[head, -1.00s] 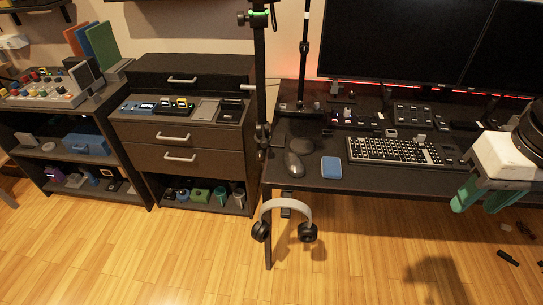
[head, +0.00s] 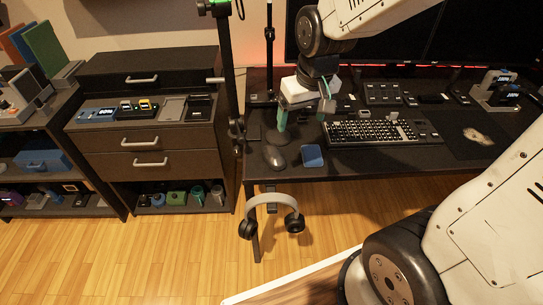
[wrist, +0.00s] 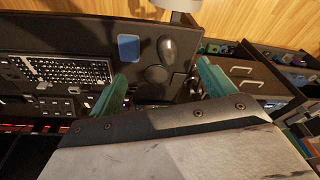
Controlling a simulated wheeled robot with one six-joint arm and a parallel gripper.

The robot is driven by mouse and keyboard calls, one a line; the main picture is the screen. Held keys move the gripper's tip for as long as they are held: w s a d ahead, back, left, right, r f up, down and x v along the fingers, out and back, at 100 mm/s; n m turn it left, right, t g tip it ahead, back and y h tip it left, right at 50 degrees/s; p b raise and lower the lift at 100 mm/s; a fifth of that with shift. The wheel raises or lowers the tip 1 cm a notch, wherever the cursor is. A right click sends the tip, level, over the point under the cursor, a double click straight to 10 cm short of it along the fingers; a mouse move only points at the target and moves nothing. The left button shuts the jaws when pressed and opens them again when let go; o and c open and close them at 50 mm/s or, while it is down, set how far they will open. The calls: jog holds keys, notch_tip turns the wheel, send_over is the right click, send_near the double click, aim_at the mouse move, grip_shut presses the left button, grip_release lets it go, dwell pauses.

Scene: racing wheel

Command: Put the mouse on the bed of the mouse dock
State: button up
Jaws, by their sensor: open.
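The dark computer mouse (head: 274,157) lies near the left front corner of the black desk (head: 390,158). It also shows in the wrist view (wrist: 167,49), ahead of the finger gap. My gripper (head: 305,116) is open and empty above the desk, behind the mouse and slightly to its right. In the wrist view its green fingers (wrist: 162,76) stand apart on either side of a round dark disc (wrist: 157,74), beside the mouse. I cannot tell for sure which item is the mouse dock.
A blue pad (head: 312,156) lies right of the mouse and a keyboard (head: 384,132) farther right. A black post (head: 227,80) stands left of the desk. Headphones (head: 271,210) hang at the front edge. A drawer cabinet (head: 150,150) stands left.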

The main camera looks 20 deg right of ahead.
jog(key=w+f, duration=0.8)
jog(key=f, duration=0.2)
send_over(274, 152)
jog(key=s, duration=0.2)
jog(key=shift+t, duration=0.4)
jog(key=x, duration=0.2)
jog(key=s+x, duration=0.1)
jog(key=x, duration=0.4)
jog(key=shift+s+d+f, duration=0.2)
jog(key=shift+f, duration=0.2)
jog(key=x, duration=0.5)
jog(key=shift+a+f, duration=0.1)
jog(key=shift+f, duration=0.25)
jog(key=c, duration=1.2)
jog(key=shift+r, duration=0.15)
